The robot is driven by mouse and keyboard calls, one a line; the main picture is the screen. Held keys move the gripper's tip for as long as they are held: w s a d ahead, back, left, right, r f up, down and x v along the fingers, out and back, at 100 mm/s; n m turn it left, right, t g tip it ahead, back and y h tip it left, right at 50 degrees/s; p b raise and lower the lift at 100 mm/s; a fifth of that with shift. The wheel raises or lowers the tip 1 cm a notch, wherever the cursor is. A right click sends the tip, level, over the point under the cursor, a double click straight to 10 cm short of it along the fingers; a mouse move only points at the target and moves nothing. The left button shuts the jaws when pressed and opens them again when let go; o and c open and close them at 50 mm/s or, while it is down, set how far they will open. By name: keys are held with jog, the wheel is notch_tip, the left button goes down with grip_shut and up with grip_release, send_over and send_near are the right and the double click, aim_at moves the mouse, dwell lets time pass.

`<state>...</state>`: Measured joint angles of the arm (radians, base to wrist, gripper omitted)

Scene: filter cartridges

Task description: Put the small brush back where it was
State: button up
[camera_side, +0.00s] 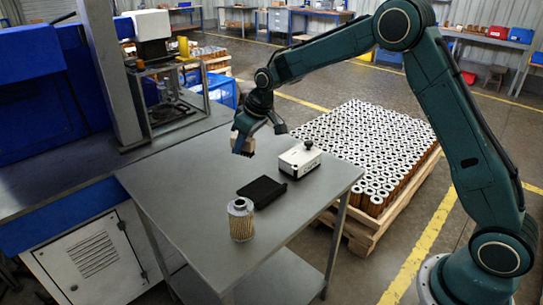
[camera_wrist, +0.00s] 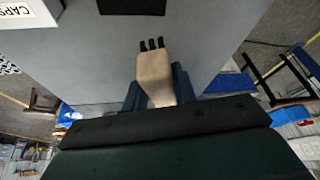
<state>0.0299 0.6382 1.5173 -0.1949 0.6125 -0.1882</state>
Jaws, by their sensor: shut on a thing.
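My gripper (camera_side: 247,132) is shut on the small brush (camera_side: 242,145), over the far part of the grey metal table. In the wrist view the brush (camera_wrist: 154,75) has a pale wooden body between my blue-grey fingers, with several dark bristle tufts showing at its far end. The brush appears to be above the table top, clear of the other things; its exact height is hard to tell. A black flat mat or pouch (camera_side: 262,191) lies on the table, and its dark edge shows in the wrist view (camera_wrist: 132,6).
A white box (camera_side: 300,159) with a dark knob stands right of the brush; its label reading CAPS shows in the wrist view (camera_wrist: 22,11). A filter cartridge (camera_side: 241,220) stands at the table's near part. A pallet of cartridges (camera_side: 370,150) is beyond the right edge. The table's left side is clear.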

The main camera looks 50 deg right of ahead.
jog(key=w+a+r+n+g+y, duration=0.1)
jog(key=a+r+n, duration=0.4)
jog(key=a, duration=0.5)
jog(key=shift+w+r+n, duration=0.25)
jog(key=shift+r+n, duration=0.05)
jog(key=shift+r, duration=0.5)
jog(key=shift+f, duration=0.1)
notch_tip(320, 180, down, 20)
jog(key=shift+r, duration=0.1)
jog(key=o, duration=1)
jog(key=shift+c, duration=0.2)
